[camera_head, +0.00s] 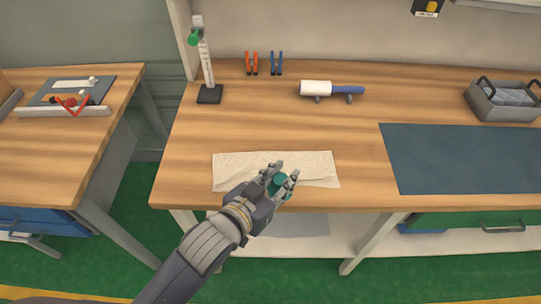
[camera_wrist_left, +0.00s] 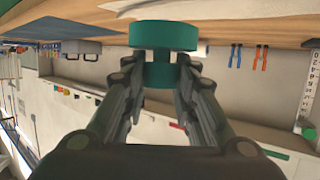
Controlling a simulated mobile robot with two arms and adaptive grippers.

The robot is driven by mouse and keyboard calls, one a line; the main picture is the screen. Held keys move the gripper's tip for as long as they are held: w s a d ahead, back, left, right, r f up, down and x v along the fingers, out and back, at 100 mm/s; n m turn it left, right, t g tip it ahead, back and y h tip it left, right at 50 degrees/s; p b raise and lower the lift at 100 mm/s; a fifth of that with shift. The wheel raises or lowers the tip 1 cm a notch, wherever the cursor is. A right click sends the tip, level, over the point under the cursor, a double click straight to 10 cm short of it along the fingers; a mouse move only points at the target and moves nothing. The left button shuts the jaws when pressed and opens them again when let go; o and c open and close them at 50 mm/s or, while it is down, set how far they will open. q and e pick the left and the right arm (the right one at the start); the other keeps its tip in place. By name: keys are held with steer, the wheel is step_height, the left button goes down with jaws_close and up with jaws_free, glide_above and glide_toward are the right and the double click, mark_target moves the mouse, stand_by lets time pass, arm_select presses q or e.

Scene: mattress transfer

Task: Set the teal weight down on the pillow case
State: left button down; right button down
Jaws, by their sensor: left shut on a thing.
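The teal weight (camera_head: 279,181) is in my left gripper (camera_head: 280,174), which is shut on it. In the left wrist view the weight (camera_wrist_left: 163,37) has a wide round end and a narrower neck, and the left gripper's fingers (camera_wrist_left: 160,72) close on it from both sides. The cream pillow case (camera_head: 235,170) lies flat near the table's front edge. In the head view the weight and gripper overlap the pillow case's front middle. I cannot tell whether the weight touches the cloth. My right gripper is not in view.
A lint roller (camera_head: 318,88) lies behind the pillow case. Orange clips (camera_head: 251,63), blue clips (camera_head: 276,63) and an upright ruler stand (camera_head: 208,94) are at the back. A dark teal mat (camera_head: 455,160) is on the right, below a grey basket (camera_head: 503,112). Bare wood surrounds the cloth.

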arm_select(q)
steer(key=w, duration=0.3)
steer(key=w+a+p, duration=0.1)
steer(key=w, duration=0.2)
steer(key=w+f, duration=0.1)
steer(key=w, duration=0.3)
steer(key=shift+a, duration=0.3)
steer(key=shift+s+f+p, duration=0.1)
steer(key=shift+f+p, duration=0.45)
steer(key=shift+f, duration=1)
steer(key=shift+f, duration=0.1)
steer(key=shift+f, duration=0.6)
steer(key=c, duration=1.3)
jaws_free()
steer(key=shift+s, duration=0.1)
